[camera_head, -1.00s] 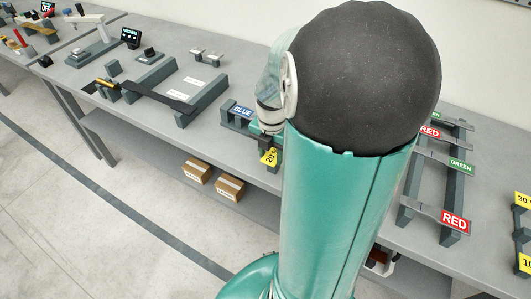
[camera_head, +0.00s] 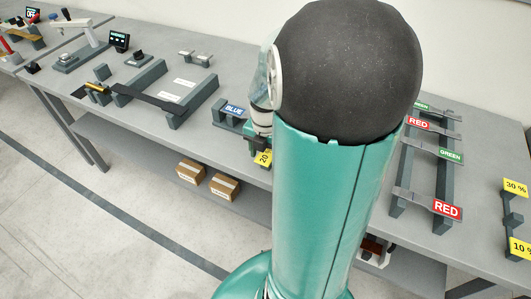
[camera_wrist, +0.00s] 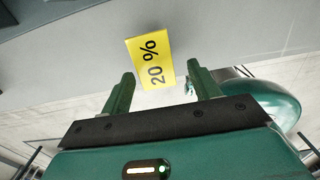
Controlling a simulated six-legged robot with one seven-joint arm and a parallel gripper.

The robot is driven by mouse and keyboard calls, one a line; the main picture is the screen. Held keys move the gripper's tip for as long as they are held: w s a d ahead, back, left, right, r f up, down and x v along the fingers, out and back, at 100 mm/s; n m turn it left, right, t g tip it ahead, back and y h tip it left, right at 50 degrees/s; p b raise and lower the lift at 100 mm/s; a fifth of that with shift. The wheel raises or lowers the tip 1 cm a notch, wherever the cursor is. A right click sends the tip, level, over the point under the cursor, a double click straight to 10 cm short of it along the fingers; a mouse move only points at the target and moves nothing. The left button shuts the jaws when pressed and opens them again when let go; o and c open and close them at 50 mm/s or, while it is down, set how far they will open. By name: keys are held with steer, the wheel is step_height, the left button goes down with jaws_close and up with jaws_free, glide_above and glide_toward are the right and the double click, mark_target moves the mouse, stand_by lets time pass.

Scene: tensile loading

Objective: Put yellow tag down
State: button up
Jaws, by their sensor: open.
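The yellow tag marked "20 %" (camera_wrist: 151,58) is just beyond my fingertips in the wrist view, its near edge between the two green fingers. My gripper (camera_wrist: 162,82) is open, with a narrow gap showing on each side of the tag. In the head view the tag (camera_head: 262,157) shows partly at the table's front edge, beside the blue-labelled stand. My arm hides the rest of it and most of my gripper. I cannot tell what the tag rests on.
A stand with the BLUE label (camera_head: 234,111) is left of my arm. A rack with RED and GREEN tags (camera_head: 447,209) is to the right. Yellow "30 %" (camera_head: 515,187) and "10 %" (camera_head: 521,248) tags stand at far right. Two boxes (camera_head: 223,187) lie on the lower shelf.

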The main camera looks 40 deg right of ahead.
mark_target(265, 158)
step_height(265, 158, up, 12)
steer(key=s+a+r+m+t, duration=0.2)
steer(key=a+m, duration=0.9)
steer(key=s+a+r+m+t, duration=0.2)
steer(key=a+r+m+t, duration=0.1)
steer(key=a+m, duration=0.8)
steer(key=shift+r+t, duration=0.3)
steer(key=shift+s, duration=0.1)
steer(key=shift+d, duration=0.1)
steer(key=c, duration=0.6)
steer(key=shift+o, duration=0.2)
steer(key=shift+d, duration=0.2)
